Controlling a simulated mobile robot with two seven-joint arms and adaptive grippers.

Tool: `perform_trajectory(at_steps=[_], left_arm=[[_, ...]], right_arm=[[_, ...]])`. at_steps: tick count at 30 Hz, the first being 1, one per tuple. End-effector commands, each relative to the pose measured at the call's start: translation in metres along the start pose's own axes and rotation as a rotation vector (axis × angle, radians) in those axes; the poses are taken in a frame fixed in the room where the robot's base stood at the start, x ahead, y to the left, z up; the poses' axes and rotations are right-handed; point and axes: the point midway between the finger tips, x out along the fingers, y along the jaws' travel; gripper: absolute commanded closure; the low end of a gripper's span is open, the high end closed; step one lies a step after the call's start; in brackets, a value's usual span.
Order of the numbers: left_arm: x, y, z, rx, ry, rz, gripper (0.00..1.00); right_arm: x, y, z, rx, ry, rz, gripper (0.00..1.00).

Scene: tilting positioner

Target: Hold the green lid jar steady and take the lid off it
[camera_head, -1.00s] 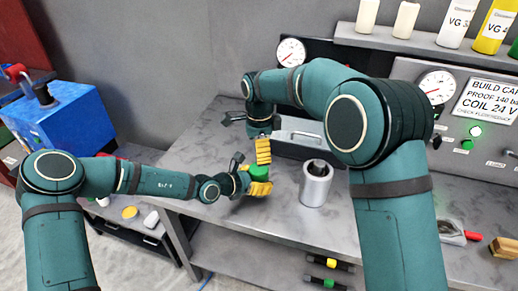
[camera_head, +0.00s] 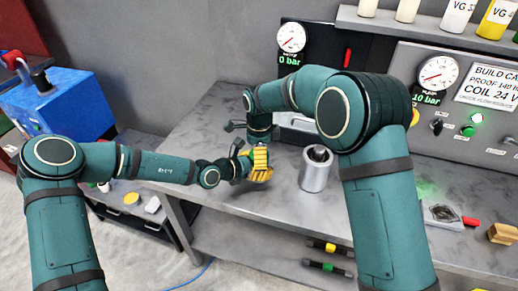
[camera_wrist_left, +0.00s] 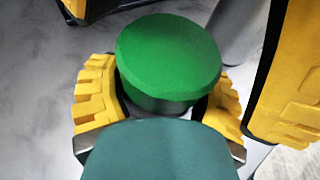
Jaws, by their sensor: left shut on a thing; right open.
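The green lid jar shows in the left wrist view as a round green lid (camera_wrist_left: 168,55) with a darker body under it. My left gripper (camera_wrist_left: 163,103) is shut on the jar, its yellow fingers on either side below the lid. In the head view the jar is almost wholly hidden by the grippers. My right gripper (camera_head: 261,156) is open, close above my left gripper (camera_head: 252,174). In the left wrist view, one right finger (camera_wrist_left: 290,80) is right of the lid and the other is beyond it, upper left. Contact with the lid cannot be told.
A silver cylinder (camera_head: 316,170) stands on the grey bench (camera_head: 275,200), just right of the grippers. A grey tray (camera_head: 296,128) lies behind, partly hidden by my right arm.

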Motion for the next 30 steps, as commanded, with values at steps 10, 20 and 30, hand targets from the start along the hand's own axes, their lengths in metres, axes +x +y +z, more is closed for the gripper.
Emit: perform_trajectory(at_steps=[10,20,30], left_arm=[[0.0,0.0,-0.0001,0.0,0.0,0.0,1.0],[0.0,0.0,-0.0002,0.0,0.0,0.0,1.0],[0.0,0.0001,-0.0003,0.0,0.001,0.0,1.0]], right_arm=[[0.0,0.0,0.0,0.0,0.0,0.0,0.52],[-0.0002,0.0,0.0,-0.039,0.0,0.0,0.82],[-0.0009,0.0,-0.0001,-0.601,-0.001,-0.001,0.82]])
